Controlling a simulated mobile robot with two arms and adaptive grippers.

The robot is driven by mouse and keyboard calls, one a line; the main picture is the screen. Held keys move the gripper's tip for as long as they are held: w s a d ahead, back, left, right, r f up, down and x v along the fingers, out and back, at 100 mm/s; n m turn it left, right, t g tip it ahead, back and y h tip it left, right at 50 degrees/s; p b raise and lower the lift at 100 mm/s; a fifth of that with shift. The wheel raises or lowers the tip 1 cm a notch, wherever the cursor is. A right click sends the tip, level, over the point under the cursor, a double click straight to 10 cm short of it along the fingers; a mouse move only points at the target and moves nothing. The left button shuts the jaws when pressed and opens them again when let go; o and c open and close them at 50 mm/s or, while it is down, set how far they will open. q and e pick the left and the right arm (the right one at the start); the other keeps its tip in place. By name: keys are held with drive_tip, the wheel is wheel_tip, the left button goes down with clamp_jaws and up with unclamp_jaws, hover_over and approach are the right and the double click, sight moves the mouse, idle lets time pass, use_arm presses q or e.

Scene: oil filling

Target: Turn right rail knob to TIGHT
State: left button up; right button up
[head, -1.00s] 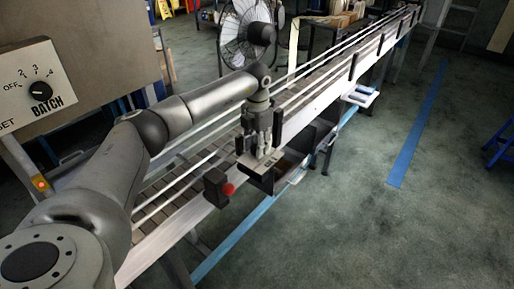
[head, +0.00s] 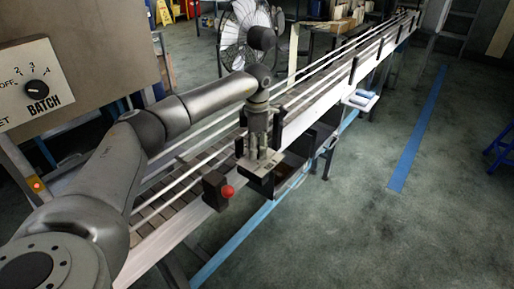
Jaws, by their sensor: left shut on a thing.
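My left gripper (head: 259,157) points down at a small light plate (head: 266,171) with dark marking, on the near side of the conveyor (head: 176,228). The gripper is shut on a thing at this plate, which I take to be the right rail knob. The knob is hidden by the fingers, so its pointer and setting cannot be read. The marking on the plate is too small to read. My right gripper is not in view.
A red button (head: 227,191) on a black box sits close to the gripper on the conveyor's near side. A panel with a BATCH knob (head: 36,90) is at the left. A fan (head: 245,35) stands behind. The floor to the right is mostly clear.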

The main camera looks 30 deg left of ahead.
use_arm(q)
drive_tip(key=shift+r, duration=0.1)
idle(0.3)
drive_tip(key=o, duration=1)
drive_tip(key=shift+o, duration=0.2)
wheel_tip(320, 180, up, 12)
